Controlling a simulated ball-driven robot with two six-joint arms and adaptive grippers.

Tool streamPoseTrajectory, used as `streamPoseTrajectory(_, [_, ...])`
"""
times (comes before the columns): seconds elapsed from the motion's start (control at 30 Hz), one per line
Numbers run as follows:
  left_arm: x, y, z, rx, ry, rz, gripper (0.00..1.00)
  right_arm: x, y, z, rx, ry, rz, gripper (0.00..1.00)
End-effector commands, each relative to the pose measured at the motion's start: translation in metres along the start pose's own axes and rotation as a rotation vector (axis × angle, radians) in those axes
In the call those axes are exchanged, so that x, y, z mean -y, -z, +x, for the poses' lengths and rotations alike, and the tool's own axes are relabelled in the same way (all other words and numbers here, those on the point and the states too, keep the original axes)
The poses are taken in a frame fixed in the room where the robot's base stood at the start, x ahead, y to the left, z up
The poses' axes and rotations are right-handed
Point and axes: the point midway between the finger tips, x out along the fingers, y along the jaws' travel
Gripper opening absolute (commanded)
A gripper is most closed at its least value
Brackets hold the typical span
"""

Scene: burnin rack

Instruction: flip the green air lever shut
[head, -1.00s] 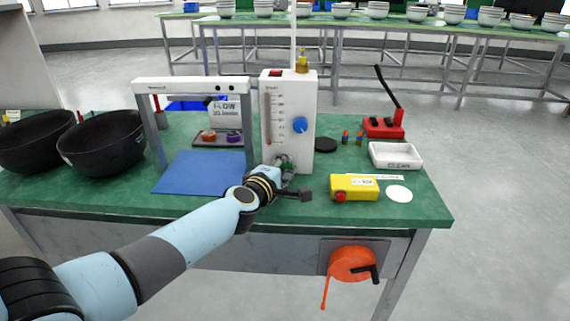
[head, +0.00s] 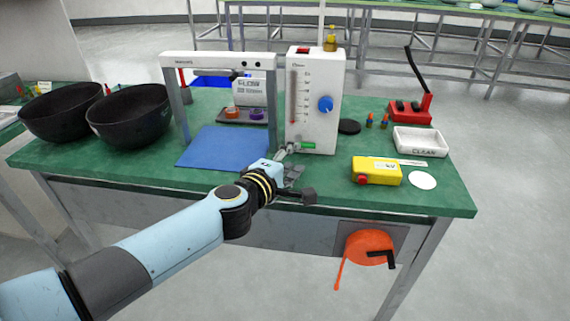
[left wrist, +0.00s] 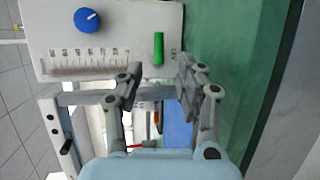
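The green air lever (head: 308,145) is a small bar low on the front of the white flow-meter box (head: 318,118). It lies level across the box front in the head view. In the left wrist view the green lever (left wrist: 158,48) appears upright on the picture, beyond the fingertips. My left gripper (head: 286,158) is just left of and in front of the lever. In the left wrist view the left gripper (left wrist: 158,70) is open and empty, its fingers apart with the lever between their lines and clear of both. My right gripper is not in view.
The box also has a blue knob (head: 325,104). A white frame (head: 218,62) over a blue mat (head: 224,147) stands to the left. A yellow device (head: 377,170), white tray (head: 418,140) and red lever switch (head: 411,108) are to the right. Two dark bowls (head: 130,115) stand far left.

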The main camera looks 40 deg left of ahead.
Motion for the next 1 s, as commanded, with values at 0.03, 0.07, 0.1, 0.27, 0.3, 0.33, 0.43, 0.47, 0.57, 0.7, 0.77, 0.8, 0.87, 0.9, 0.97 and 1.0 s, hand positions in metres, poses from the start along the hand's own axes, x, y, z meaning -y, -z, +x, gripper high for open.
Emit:
streamPoseTrajectory(0.03, [0.001, 0.0, -0.01, 0.0, 0.001, 0.001, 0.37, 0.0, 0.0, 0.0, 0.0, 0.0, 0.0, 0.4])
streamPoseTrajectory(0.07, [0.001, 0.0, -0.015, 0.0, 0.001, 0.001, 0.37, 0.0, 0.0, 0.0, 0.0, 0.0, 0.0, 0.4])
streamPoseTrajectory(0.1, [0.001, 0.0, -0.02, 0.0, 0.001, 0.001, 0.37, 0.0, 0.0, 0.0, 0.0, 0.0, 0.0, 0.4])
streamPoseTrajectory(0.27, [0.0, 0.0, -0.032, 0.0, 0.0, 0.001, 0.37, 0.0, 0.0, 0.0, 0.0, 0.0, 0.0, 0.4])
streamPoseTrajectory(0.3, [0.0, 0.0, -0.033, 0.0, 0.0, 0.001, 0.37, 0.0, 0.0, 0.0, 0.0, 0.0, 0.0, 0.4])
streamPoseTrajectory(0.33, [0.0, 0.0, -0.034, 0.0, -0.001, 0.001, 0.37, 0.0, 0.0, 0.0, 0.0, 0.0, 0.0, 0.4])
streamPoseTrajectory(0.43, [0.0, 0.0, -0.034, 0.0, -0.001, 0.0, 0.37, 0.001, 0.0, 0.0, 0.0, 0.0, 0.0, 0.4])
streamPoseTrajectory(0.47, [0.0, 0.0, -0.034, 0.0, -0.001, 0.001, 0.37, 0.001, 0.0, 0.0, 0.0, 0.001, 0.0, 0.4])
streamPoseTrajectory(0.57, [0.0, 0.0, -0.034, 0.0, 0.0, 0.001, 0.37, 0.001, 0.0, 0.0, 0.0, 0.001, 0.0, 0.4])
streamPoseTrajectory(0.7, [0.0, 0.0, -0.033, 0.0, 0.0, 0.001, 0.37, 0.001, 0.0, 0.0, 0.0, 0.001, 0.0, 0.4])
streamPoseTrajectory(0.77, [0.0, 0.0, -0.033, 0.0, 0.0, 0.001, 0.37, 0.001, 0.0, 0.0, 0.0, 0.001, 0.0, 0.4])
streamPoseTrajectory(0.8, [0.0, 0.0, -0.033, 0.0, 0.0, 0.001, 0.37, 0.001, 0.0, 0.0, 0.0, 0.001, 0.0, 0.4])
streamPoseTrajectory(0.87, [-0.002, -0.002, -0.034, 0.009, -0.004, 0.008, 0.37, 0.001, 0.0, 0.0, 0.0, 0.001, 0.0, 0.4])
streamPoseTrajectory(0.9, [-0.005, -0.007, -0.035, 0.027, -0.013, 0.022, 0.37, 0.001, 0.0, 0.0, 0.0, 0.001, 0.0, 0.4])
streamPoseTrajectory(0.97, [-0.014, -0.02, -0.039, 0.085, -0.036, 0.072, 0.37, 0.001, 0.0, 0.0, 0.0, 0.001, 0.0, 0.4])
streamPoseTrajectory(1.0, [-0.022, -0.035, -0.045, 0.144, -0.058, 0.126, 0.37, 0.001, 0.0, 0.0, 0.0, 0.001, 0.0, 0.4])
